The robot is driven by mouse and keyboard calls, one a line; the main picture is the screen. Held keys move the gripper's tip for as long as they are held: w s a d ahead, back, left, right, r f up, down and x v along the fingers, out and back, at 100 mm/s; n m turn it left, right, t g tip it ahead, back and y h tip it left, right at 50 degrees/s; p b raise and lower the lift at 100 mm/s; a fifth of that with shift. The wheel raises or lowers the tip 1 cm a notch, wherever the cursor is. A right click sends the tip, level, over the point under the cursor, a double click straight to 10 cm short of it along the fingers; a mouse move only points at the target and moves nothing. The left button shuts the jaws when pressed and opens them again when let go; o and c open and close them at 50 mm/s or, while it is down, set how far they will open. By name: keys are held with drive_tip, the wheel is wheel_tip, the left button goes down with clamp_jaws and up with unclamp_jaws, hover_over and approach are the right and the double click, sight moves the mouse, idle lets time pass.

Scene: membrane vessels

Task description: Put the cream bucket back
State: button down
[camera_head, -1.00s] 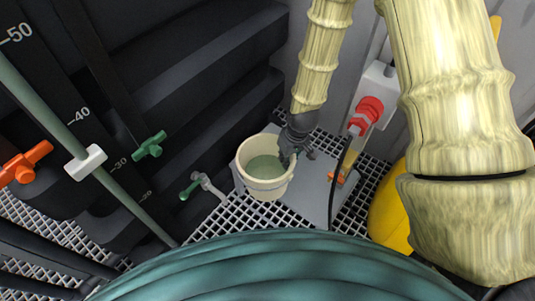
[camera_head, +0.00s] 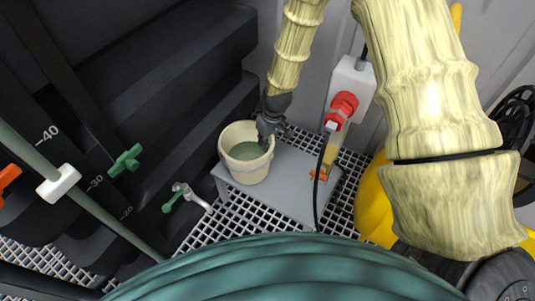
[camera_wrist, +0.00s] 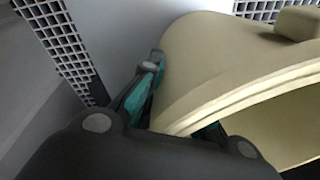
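The cream bucket (camera_head: 235,171) is upright over the left end of a grey plate and holds greenish liquid. I cannot tell whether its base rests on the plate or is just above it. My gripper (camera_head: 268,132) is at the bucket's right rim. The wrist view shows the bucket's wall and rim (camera_wrist: 215,85) close up. One teal-padded finger is outside the wall, and part of the other shows under the rim. The fingers appear shut on the wall; the inner fingertip is hidden.
The grey plate (camera_head: 285,185) lies on a metal grating. A black cable and a red plug (camera_head: 343,106) are to its right. A small green-handled tap (camera_head: 175,197) is at left, beside dark ribbed vessels. A teal ribbed surface (camera_head: 290,270) fills the front.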

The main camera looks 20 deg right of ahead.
drive_tip(key=w+d+f+b, duration=0.1)
drive_tip(key=w+f+b, duration=0.1)
drive_tip(key=w+f, duration=0.2)
drive_tip(key=shift+w+b, duration=0.3)
drive_tip(key=shift+w, duration=0.4)
drive_tip(key=shift+d, duration=0.1)
drive_tip(key=c, duration=1.6)
unclamp_jaws()
drive_tip(key=shift+f, duration=0.1)
drive_tip(key=shift+c, duration=0.2)
wheel_tip(320, 180, up, 12)
drive_tip(key=s+d+p, duration=0.1)
drive_tip(key=p, duration=0.3)
drive_tip(key=shift+d, duration=0.25)
drive_tip(key=shift+s, duration=0.1)
